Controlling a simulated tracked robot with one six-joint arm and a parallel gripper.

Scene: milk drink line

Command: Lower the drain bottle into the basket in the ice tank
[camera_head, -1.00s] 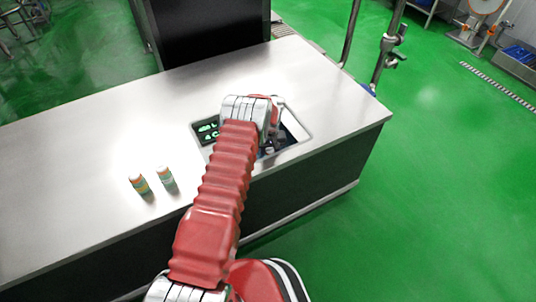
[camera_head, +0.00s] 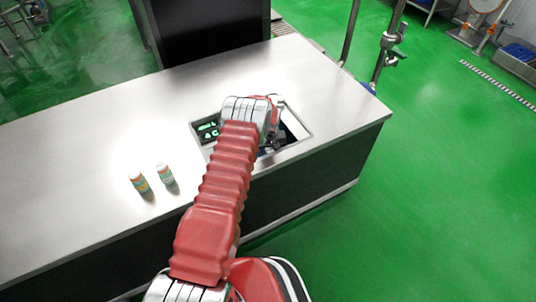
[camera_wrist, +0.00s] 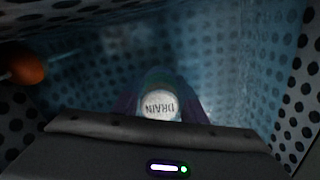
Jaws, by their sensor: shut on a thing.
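The drain bottle shows in the wrist view as a pale round cap (camera_wrist: 160,106) lettered DRAIN, seen from above. My gripper (camera_wrist: 160,112) is shut on it, with a dark finger on either side of the cap. The basket's perforated walls (camera_wrist: 292,75) surround the bottle and the gripper in the wrist view, and bluish water or ice fills the space below. The bottle's lower part is hidden beneath its cap. In the head view the tank opening (camera_head: 297,125) lies in the counter, and my arm covers much of it, hiding the gripper and bottle.
An orange ball-like thing (camera_wrist: 22,64) with a thin stem sits at the left in the wrist view. Two small bottles (camera_head: 139,182) (camera_head: 165,174) stand on the counter (camera_head: 90,160) left of my arm.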

